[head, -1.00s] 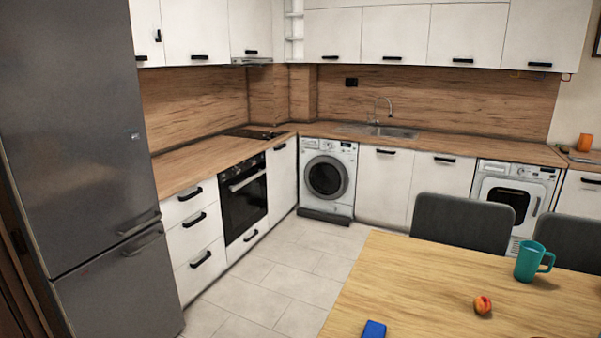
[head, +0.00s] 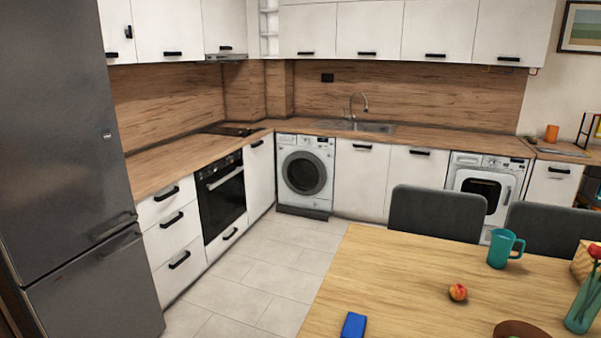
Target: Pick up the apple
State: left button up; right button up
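A small red and yellow apple (head: 458,292) sits on the wooden table (head: 400,275) in the lower right of the head view. It lies in front of a teal mug (head: 506,248), apart from it. Neither of my grippers shows in the head view.
A blue object (head: 354,325) lies near the table's left edge. A brown round thing (head: 520,329), partly cut off, and a glass vase with a red flower (head: 583,303) are at the right. Dark chairs (head: 437,213) stand behind the table. The tiled floor (head: 262,270) left of the table is clear.

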aim_at(457, 292)
jog(key=z, duration=1.1)
